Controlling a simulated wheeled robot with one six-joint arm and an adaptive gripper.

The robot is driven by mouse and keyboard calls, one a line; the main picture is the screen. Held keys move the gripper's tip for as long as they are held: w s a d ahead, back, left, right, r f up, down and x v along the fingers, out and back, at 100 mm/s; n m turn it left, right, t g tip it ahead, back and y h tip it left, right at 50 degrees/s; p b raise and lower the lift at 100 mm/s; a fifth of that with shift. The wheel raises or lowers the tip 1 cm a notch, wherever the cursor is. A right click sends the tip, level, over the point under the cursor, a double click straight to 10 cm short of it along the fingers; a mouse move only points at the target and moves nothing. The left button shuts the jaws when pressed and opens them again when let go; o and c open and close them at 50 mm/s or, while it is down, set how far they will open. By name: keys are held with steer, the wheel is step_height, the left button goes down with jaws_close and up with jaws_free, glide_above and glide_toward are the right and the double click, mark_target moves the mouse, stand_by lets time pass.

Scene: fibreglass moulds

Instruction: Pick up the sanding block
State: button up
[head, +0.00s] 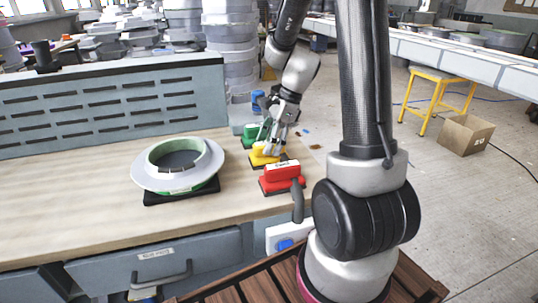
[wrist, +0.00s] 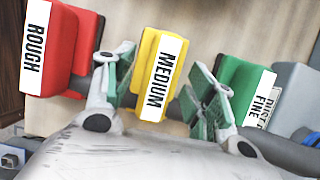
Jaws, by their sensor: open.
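Three sanding blocks stand in a row at the right end of the bench. The red block (head: 282,172) is nearest and is labelled ROUGH in the wrist view (wrist: 62,45). The yellow block (head: 257,160) is in the middle and reads MEDIUM in the wrist view (wrist: 150,48). The green block (head: 249,130) is farthest and reads FINE in the wrist view (wrist: 237,78). My gripper (head: 268,146) is open over the yellow block. In the wrist view its green-padded fingers (wrist: 158,75) lie on either side of the yellow block, with gaps. Contact cannot be told.
A round white and green mould (head: 146,178) sits on a black base left of the blocks. A slotted grey panel (head: 110,100) backs the bench (head: 90,215). A grey item (wrist: 297,85) stands beside the green block. The bench's left front is clear.

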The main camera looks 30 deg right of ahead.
steer(key=shift+a+f, duration=0.15)
steer(key=shift+f, duration=0.2)
steer(key=shift+f, duration=0.25)
stand_by(0.3)
steer(key=c, duration=1.2)
